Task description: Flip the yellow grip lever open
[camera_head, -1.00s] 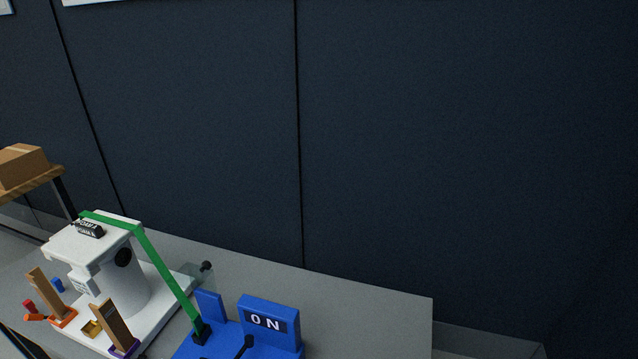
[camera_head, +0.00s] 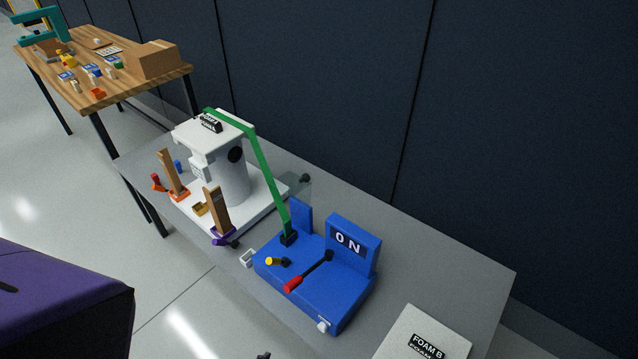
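A short lever with a yellow grip (camera_head: 271,262) and a black end lies low on top of the blue unit (camera_head: 330,301), near its left front edge. A longer black lever with a red grip (camera_head: 293,284) lies beside it to the right. The unit has an upright panel reading "ON" (camera_head: 349,243) at its back. Nothing touches the yellow grip. Neither of my grippers can be made out in the head view.
A white machine (camera_head: 229,180) with a green arm (camera_head: 262,165) stands left of the blue unit on the grey table (camera_head: 440,264). A white "FOAM B" block (camera_head: 393,340) is at front right. A wooden table (camera_head: 85,95) with small parts stands farther left.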

